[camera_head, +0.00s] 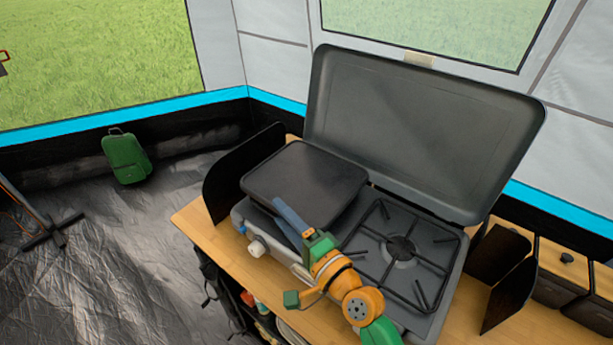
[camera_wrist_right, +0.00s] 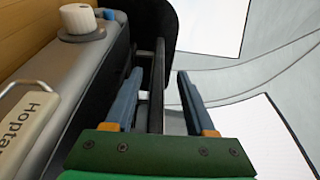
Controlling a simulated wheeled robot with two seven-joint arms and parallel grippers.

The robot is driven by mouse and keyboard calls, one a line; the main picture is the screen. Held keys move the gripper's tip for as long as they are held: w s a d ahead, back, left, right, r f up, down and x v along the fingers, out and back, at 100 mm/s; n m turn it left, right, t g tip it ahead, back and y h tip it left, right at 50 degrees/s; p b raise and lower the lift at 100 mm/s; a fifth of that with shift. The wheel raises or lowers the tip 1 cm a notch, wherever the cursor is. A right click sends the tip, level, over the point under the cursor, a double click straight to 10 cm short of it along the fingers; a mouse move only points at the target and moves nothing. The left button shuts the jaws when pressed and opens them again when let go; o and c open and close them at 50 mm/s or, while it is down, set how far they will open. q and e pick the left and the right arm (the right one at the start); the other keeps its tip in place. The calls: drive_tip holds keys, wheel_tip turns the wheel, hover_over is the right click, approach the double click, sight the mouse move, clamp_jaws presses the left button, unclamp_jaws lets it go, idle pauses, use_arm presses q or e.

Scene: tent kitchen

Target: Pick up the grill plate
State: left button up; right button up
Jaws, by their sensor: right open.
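The grill plate (camera_head: 303,183) is a flat dark slab with rounded corners. It lies over the left side of the open camping stove (camera_head: 418,313). My right gripper (camera_head: 289,216) is at the plate's front edge, with its blue fingers reaching over that edge in the head view. In the right wrist view the gripper (camera_wrist_right: 160,100) is open. A thin dark strip (camera_wrist_right: 157,85), which looks like the plate's edge, stands between the fingers, with a gap to the right finger. Whether the left finger touches it I cannot tell. My left gripper is not in view.
The stove's raised lid (camera_head: 420,125) stands behind the plate. A dark side panel (camera_head: 235,178) is close on the left. The right burner grate (camera_head: 405,250) is bare. Knobs (camera_head: 256,248) line the stove's front. A green backpack (camera_head: 126,157) stands on the floor.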

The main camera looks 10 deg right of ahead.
drive_tip(key=shift+w+d+f, duration=0.1)
drive_tip(key=shift+w+f, duration=0.1)
drive_tip(key=shift+w, duration=0.5)
drive_tip(key=shift+s+r, duration=0.1)
drive_tip(key=shift+s, duration=0.1)
drive_tip(key=c, duration=0.6)
clamp_jaws()
